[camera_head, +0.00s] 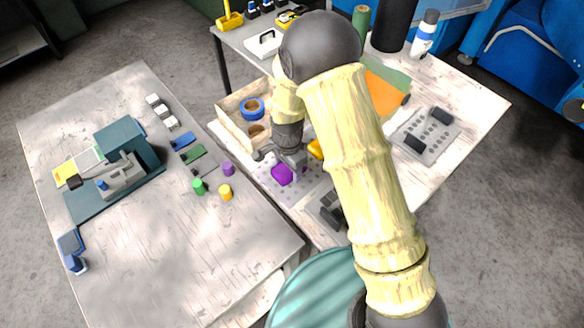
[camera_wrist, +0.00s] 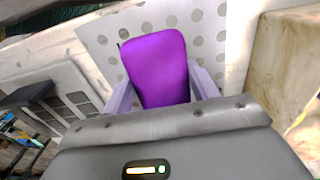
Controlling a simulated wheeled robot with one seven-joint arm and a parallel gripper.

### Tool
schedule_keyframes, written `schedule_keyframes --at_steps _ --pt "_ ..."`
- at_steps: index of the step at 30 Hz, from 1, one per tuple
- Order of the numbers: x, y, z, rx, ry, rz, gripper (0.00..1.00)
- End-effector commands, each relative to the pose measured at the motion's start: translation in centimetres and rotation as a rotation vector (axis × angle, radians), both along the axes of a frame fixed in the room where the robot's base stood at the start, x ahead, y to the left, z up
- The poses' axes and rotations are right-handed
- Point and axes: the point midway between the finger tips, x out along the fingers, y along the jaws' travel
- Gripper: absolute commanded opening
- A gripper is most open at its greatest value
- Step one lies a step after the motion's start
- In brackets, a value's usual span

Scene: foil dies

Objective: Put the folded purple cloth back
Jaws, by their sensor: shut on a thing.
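The folded purple cloth (camera_head: 283,174) is a small bright purple pad with rounded corners. In the wrist view the cloth (camera_wrist: 157,68) sits between the two pale lilac fingers of my gripper (camera_wrist: 162,88), which is shut on it. Beyond it lies a white sheet or board with grey dots (camera_wrist: 208,28). In the head view my gripper (camera_head: 288,162) is over this dotted surface (camera_head: 305,190), at the left edge of the right table. I cannot tell whether the cloth touches the surface.
A wooden box (camera_head: 232,118) with a blue tape roll (camera_head: 252,108) stands just behind my gripper. A dark block-like item (camera_head: 330,210) lies in front. On the left table stand a teal press (camera_head: 122,150) and small purple, green and yellow cylinders (camera_head: 198,187).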

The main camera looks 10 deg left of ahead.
Motion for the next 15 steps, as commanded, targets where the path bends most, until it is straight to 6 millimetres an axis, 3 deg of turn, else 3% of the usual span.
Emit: schedule_keyframes --at_steps 14,15 --pt "-0.04 0.12 -1.24 0.001 -0.001 0.002 0.37" --pt "-0.04 0.12 -1.12 0.001 -0.001 0.002 0.66"
